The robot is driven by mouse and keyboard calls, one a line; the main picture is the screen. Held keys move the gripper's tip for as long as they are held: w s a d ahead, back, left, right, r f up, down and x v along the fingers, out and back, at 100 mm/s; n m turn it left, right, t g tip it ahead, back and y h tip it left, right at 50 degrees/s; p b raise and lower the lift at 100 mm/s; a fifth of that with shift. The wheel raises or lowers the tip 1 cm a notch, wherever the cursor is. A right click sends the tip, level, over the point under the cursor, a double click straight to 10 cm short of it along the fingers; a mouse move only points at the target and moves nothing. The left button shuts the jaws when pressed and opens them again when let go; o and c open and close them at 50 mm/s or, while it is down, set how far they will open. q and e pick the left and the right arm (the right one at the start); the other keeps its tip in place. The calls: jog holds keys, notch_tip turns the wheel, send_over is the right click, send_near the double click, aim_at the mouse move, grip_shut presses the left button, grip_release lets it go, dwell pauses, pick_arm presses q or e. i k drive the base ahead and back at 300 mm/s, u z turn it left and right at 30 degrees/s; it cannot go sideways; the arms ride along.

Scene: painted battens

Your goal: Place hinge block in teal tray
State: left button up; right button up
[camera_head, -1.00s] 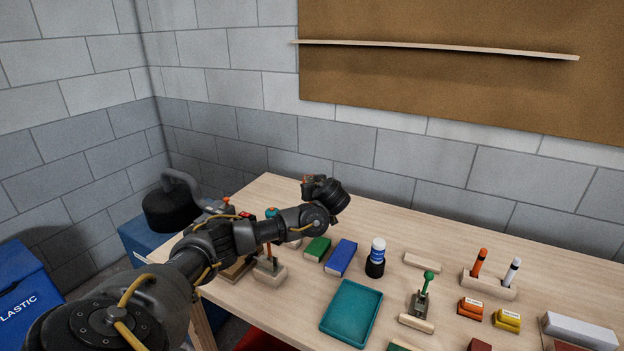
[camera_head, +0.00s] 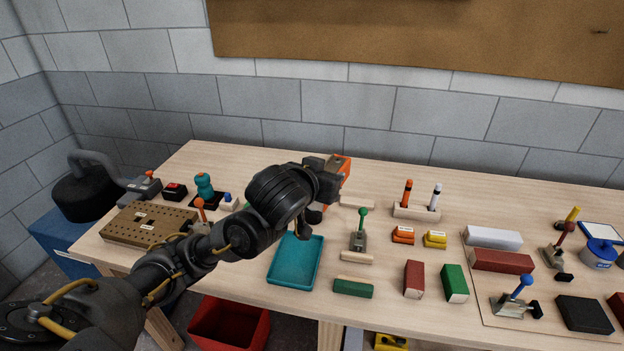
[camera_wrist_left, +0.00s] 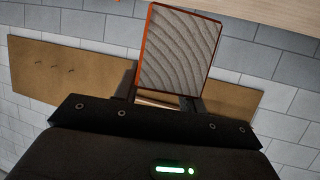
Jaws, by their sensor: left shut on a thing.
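My left gripper (camera_head: 326,178) is shut on an orange-painted block (camera_head: 343,168), held above the table behind the teal tray. In the left wrist view the block (camera_wrist_left: 180,50) shows a bare wood-grain end with orange edges, standing out between the fingers. I cannot read any mark that names it the hinge block. The teal tray (camera_head: 296,262) lies empty on the table, below and in front of the gripper. My left forearm passes to the left of the tray and hides part of the table. My right gripper is not in view.
A clamp with a green handle (camera_head: 360,238) stands right of the tray, with a green block (camera_head: 353,287) near its front right. A pen holder (camera_head: 416,212) stands farther back. A perforated board (camera_head: 150,224) lies at left. A red bin (camera_head: 229,325) is below the table.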

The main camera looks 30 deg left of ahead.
aim_at(298, 259)
jog(key=u, duration=2.95)
jog(key=k, duration=1.9)
jog(key=z, duration=1.9)
jog(key=i, duration=0.55)
